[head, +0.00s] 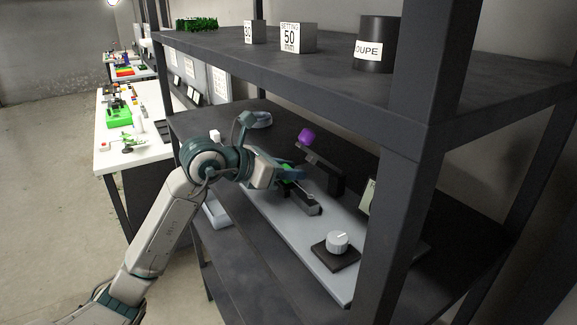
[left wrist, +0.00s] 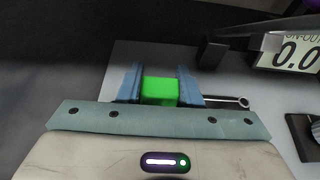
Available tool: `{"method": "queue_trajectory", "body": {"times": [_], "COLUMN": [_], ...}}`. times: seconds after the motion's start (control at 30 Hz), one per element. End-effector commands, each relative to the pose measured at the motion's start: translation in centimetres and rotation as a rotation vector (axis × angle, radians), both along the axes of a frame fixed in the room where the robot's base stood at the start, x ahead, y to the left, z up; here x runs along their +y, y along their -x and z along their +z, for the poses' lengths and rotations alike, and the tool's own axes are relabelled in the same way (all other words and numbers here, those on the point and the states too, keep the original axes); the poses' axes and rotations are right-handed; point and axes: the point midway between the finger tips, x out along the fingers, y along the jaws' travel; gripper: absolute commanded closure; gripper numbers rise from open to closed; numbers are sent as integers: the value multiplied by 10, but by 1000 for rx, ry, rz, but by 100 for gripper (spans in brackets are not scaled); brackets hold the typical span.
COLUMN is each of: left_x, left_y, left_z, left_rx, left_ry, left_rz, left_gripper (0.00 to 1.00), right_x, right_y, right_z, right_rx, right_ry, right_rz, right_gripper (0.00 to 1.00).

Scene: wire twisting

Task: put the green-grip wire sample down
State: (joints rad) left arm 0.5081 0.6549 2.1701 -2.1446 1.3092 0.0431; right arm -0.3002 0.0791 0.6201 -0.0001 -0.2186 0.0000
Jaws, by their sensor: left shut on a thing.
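My left gripper (head: 290,176) reaches in from the left over a grey plate (head: 290,225) on the shelf. It is shut on the green-grip wire sample (left wrist: 160,91), whose bright green grip sits between the blue fingers in the left wrist view. A thin metal rod with a ring end (left wrist: 240,102) shows right of the fingers in that view. In the head view the gripper largely hides the sample; only a little green (head: 287,186) shows. Whether the sample touches the plate is unclear. My right gripper is not in view.
A dark fixture with a purple knob (head: 306,135) stands beside the gripper. A white dial (head: 338,241) on a dark base is at the plate's near end. A display reading 0.0 (left wrist: 299,55) is at right. A shelf post (head: 402,190) stands at right; an upper shelf (head: 330,75) overhangs.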

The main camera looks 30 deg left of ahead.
Motion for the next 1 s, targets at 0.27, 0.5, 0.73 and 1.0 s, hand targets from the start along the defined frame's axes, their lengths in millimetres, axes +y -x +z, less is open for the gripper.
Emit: {"method": "queue_trajectory", "body": {"times": [0.27,0.5,0.73,1.0], "left_x": [0,0,0,2], "left_y": [0,0,0,2], "left_z": [-3,-6,-6,-3], "left_rx": [-1,-1,0,-2], "left_ry": [0,0,-1,-3], "left_rz": [0,0,0,2], "left_gripper": [90,58,46,46], "right_x": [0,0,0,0], "right_y": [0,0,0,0], "right_z": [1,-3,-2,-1], "right_rx": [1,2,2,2], "right_ry": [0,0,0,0], "right_rz": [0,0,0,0], "right_gripper": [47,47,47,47]}}
